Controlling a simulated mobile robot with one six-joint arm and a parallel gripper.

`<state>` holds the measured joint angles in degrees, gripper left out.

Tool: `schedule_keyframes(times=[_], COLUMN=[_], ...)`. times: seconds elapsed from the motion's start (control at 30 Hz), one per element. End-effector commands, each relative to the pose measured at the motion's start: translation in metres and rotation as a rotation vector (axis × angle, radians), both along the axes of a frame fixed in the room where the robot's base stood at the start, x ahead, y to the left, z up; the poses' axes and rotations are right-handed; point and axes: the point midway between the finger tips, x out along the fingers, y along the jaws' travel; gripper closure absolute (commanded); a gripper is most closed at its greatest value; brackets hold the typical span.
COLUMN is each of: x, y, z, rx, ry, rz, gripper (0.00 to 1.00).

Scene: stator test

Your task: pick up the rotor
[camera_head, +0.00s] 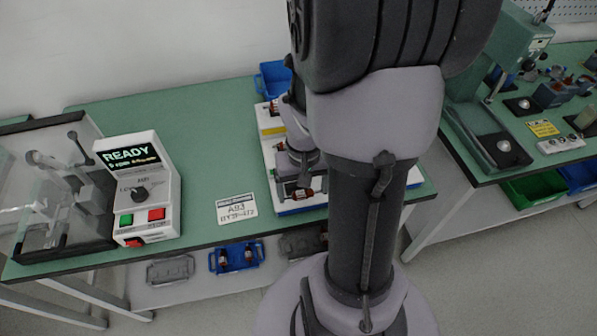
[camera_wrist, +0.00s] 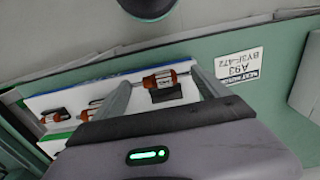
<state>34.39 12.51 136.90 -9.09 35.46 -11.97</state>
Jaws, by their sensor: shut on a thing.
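In the wrist view a rotor (camera_wrist: 164,79), with an orange-brown middle and pale ends, lies lengthwise between the two fingers of my gripper (camera_wrist: 162,78). The fingers are shut on its ends. A dark block (camera_wrist: 167,95) shows right beside it; I cannot tell whether the rotor touches it. In the head view the rotor (camera_head: 304,194) shows small and reddish at my gripper (camera_head: 297,180), low over the white tray (camera_head: 292,210). My arm hides much of that tray. Two more rotors (camera_wrist: 55,116) (camera_wrist: 92,107) lie farther left on the tray in the wrist view.
A control box (camera_head: 140,188) reading READY and a clear-covered machine (camera_head: 60,185) stand at the left of the green table (camera_head: 190,110). A label card (camera_head: 237,209) lies beside the tray. A blue bin (camera_head: 272,80) stands behind. Blue carrier (camera_head: 237,257) sits below. Open tabletop lies left of the tray.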

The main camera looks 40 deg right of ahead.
Motion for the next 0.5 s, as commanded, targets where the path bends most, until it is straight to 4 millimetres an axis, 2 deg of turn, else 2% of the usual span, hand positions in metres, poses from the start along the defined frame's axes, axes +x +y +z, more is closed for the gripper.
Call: schedule_keyframes(times=[0.17, 0.27, 0.5], x=[-0.042, -0.046, -0.063], y=[0.026, 0.028, 0.039], z=[0.007, -0.005, -0.004], rx=[0.001, -0.006, -0.003], ry=[0.000, -0.007, -0.005], rz=[-0.001, 0.002, 0.000], gripper=[0.59, 0.59, 0.59])
